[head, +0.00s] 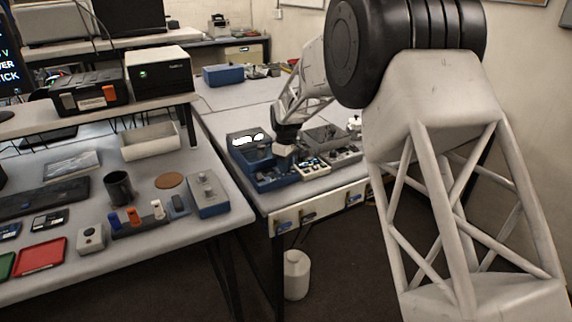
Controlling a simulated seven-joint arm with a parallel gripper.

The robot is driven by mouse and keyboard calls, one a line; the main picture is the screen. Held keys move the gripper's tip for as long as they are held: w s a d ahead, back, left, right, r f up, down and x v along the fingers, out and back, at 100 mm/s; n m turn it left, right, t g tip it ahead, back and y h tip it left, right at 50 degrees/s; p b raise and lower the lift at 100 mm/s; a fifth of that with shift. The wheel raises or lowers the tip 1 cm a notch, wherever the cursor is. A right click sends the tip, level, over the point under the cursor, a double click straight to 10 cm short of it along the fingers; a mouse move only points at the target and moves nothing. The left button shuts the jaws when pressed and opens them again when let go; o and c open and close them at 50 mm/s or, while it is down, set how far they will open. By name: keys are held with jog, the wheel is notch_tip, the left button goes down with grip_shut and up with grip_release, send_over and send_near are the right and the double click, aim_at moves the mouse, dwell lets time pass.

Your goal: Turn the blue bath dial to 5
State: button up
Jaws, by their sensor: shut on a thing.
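The blue bath (265,181) stands on the far bench, a blue box with an open basin at its back left. My gripper (285,154) points down at the right part of the bath, beside the basin. It is shut at the bath's control area. The dial itself is hidden by the gripper or too small to make out, and its setting cannot be read.
A grey device with several switches (312,168) sits right of the bath, close to my gripper. Dark grey boxes (326,137) stand behind it. A white jug (296,275) is on the floor. The nearer bench on the left holds a mug (120,188), trays and small devices.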

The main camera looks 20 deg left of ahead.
jog(key=n, duration=0.5)
jog(key=shift+r, duration=0.1)
dwell(0.3)
jog(key=o, duration=0.9)
jog(key=shift+r, duration=3.85)
